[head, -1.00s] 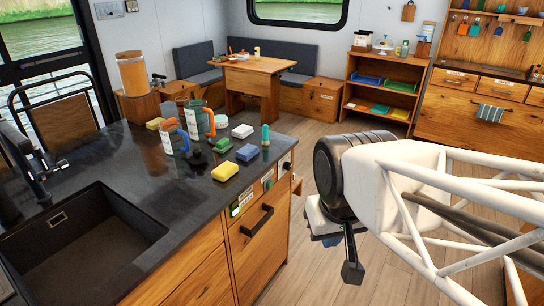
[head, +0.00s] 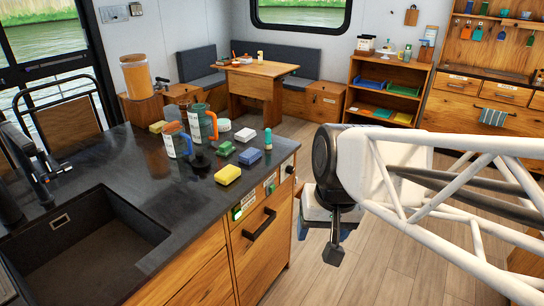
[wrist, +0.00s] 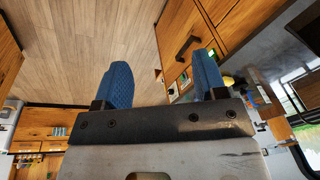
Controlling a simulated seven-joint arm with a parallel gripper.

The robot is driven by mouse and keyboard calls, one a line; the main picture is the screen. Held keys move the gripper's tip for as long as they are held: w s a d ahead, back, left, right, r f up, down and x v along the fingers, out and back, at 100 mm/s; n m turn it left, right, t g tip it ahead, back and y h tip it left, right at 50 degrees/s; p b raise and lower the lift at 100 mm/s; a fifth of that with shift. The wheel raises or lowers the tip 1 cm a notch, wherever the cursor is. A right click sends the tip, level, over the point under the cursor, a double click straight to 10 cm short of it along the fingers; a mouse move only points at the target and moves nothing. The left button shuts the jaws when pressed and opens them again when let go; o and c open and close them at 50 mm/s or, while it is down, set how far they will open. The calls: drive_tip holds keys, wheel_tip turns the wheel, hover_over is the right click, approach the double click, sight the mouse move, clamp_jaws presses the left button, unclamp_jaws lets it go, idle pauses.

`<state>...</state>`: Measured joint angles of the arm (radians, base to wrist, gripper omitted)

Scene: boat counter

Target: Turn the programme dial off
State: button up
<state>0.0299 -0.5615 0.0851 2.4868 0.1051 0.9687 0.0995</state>
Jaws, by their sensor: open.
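The counter's front has a strip of controls above the drawer. A dark round knob (head: 290,169) sticks out at its right end in the head view; I cannot tell for sure that it is the programme dial. A small green-lit panel (head: 237,213) is at the strip's left end, and its green light (wrist: 211,53) also shows in the wrist view beside my right finger. My gripper (wrist: 163,68) is open and empty, with two blue pads apart. In the head view my arm hides much of it; it hangs right of the counter front, apart from the controls.
The drawer front has a black bar handle (head: 259,224) below the strip. The wooden floor right of the counter is clear.

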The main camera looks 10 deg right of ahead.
drive_tip(key=w+f+m+y, duration=0.35)
drive_tip(key=w+m, duration=0.25)
drive_tip(key=w, duration=0.5)
drive_tip(key=w+f+m+y, duration=0.35)
drive_tip(key=w+m, duration=0.25)
drive_tip(key=w, duration=0.5)
drive_tip(key=w+f+m+y, duration=0.2)
drive_tip(key=w+m+y, duration=0.3)
drive_tip(key=w, duration=0.6)
drive_tip(key=m+t, duration=1.1)
drive_tip(key=m, duration=0.8)
approach(292, 171)
drive_tip(key=x, duration=0.2)
drive_tip(key=shift+w, duration=0.3)
drive_tip(key=shift+a, duration=0.1)
drive_tip(key=shift+x, duration=3.8)
drive_tip(key=shift+f, duration=0.2)
